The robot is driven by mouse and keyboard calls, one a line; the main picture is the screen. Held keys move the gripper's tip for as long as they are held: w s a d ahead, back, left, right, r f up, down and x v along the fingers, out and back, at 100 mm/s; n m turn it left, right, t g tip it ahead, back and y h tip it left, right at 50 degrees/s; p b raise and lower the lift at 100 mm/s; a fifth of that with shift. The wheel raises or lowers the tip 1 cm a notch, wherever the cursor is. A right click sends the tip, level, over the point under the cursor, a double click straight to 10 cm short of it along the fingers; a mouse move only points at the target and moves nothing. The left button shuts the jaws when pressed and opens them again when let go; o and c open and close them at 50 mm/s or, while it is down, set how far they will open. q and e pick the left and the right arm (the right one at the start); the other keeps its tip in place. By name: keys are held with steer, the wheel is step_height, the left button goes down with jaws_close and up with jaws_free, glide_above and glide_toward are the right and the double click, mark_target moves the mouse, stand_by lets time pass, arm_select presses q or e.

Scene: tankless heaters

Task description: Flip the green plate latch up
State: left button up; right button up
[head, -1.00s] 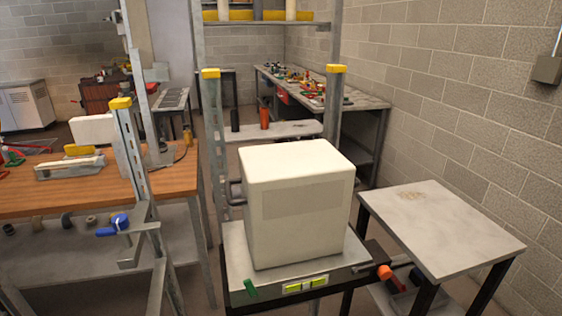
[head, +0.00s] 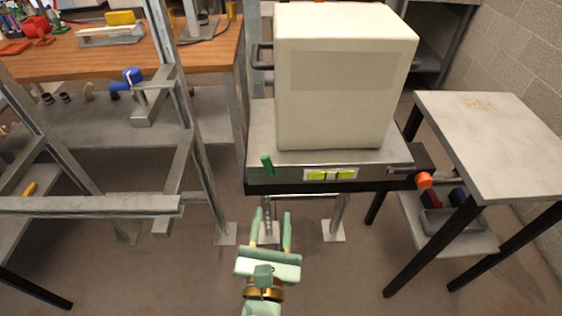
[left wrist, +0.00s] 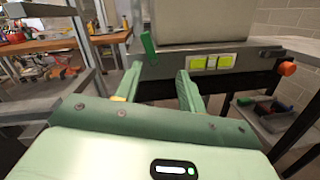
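The green plate latch (head: 267,165) is a small dark green lever at the left end of the front edge of the metal platform (head: 262,135). It leans slightly, upper end to the left. It also shows in the left wrist view (left wrist: 148,47), just above and between the fingers. My left gripper (head: 272,216) is open and empty, in front of and below the latch and apart from it. The left wrist view shows both its fingers (left wrist: 160,82) spread. My right gripper is in neither view now.
A white heater box (head: 345,80) stands on the platform. Yellow-green labels (head: 331,175) and an orange knob (head: 424,180) sit along its front. A side table (head: 495,150) stands right, a metal frame (head: 185,130) with a blue-handled valve (head: 132,77) left. Floor below the gripper looks clear.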

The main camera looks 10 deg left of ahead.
mark_target(266, 163)
arm_select(q)
steer(key=w+a+n, duration=0.1)
steer(key=w+n, duration=0.1)
steer(key=w, duration=0.2)
steer(key=w+a+r+n+g+y+b, duration=0.1)
steer(key=w+a+n, duration=0.1)
steer(key=w, duration=0.3)
steer(key=w+a+r+n+y, duration=0.1)
steer(key=w+a+n, duration=0.1)
steer(key=w, duration=0.3)
steer(key=shift+w+a+n+g+b, duration=0.1)
steer(key=shift+w+n+g+b, duration=0.2)
steer(key=shift+n, duration=0.5)
steer(key=shift+w+a+r, duration=0.1)
steer(key=shift+w, duration=0.2)
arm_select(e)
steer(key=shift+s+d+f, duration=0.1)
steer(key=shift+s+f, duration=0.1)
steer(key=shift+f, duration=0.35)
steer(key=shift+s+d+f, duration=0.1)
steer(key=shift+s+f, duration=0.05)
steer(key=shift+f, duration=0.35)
